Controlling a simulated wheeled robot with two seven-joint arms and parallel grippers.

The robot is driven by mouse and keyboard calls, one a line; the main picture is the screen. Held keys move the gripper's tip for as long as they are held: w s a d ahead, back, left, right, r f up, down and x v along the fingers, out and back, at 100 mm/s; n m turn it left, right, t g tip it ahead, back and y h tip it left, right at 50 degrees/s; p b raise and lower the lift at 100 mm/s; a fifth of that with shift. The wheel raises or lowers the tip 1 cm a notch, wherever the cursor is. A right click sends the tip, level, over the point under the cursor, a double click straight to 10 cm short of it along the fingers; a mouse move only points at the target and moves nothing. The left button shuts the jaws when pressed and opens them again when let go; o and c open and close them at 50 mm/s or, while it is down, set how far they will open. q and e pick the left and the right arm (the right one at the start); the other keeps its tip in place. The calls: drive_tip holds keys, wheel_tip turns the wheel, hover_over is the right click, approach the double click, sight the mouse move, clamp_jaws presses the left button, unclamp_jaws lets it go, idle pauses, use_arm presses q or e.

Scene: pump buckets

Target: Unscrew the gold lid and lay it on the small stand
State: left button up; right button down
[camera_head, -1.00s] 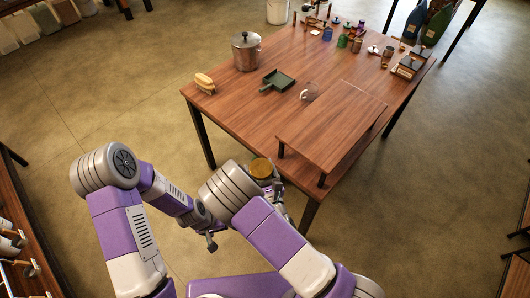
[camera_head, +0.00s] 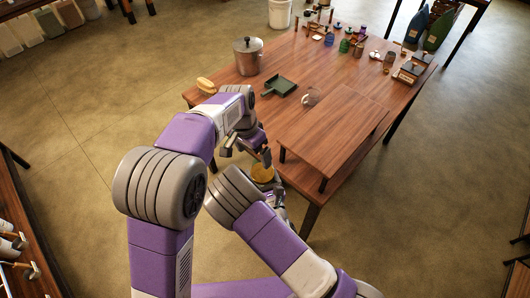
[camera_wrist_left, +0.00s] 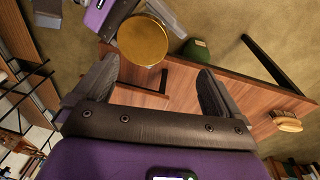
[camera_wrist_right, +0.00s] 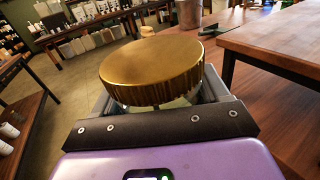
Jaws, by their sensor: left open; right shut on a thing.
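The gold lid (camera_head: 262,172) is a round ridged disc on top of a jar, in front of the table's near edge. It fills the middle of the right wrist view (camera_wrist_right: 150,72) and shows beyond the fingers in the left wrist view (camera_wrist_left: 143,40). My right gripper (camera_head: 275,193) is shut on the jar; only a pale bit of the jar (camera_wrist_right: 178,103) shows under the lid. My left gripper (camera_head: 247,153) is open and empty, just above and beside the lid, not around it. A low wooden stand (camera_head: 328,132) with dark legs is on the table.
The wooden table (camera_head: 232,88) carries a lidded pot (camera_head: 248,57), a brush (camera_head: 206,85), a green dustpan (camera_head: 280,86) and a clear glass item (camera_head: 311,97). Several small bottles and boxes stand at the far end. The top of the stand is mostly clear.

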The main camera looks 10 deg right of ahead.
sight(265, 172)
use_arm(q)
drive_tip(key=shift+y, duration=0.8)
drive_tip(key=s+d+r, duration=0.2)
drive_tip(key=d, duration=0.1)
drive_tip(key=shift+s+r, duration=0.2)
drive_tip(key=shift+s, duration=0.15)
drive_tip(key=shift+m, duration=0.3)
drive_tip(key=shift+f, duration=3.9)
drive_tip(key=shift+c, duration=0.3)
drive_tip(key=shift+s+d, duration=0.1)
drive_tip(key=shift+d, duration=0.1)
drive_tip(key=c, duration=1)
drive_tip(key=n, duration=0.5)
drive_tip(key=shift+d+n, duration=0.1)
drive_tip(key=shift+n, duration=0.2)
drive_tip(key=shift+r, duration=0.1)
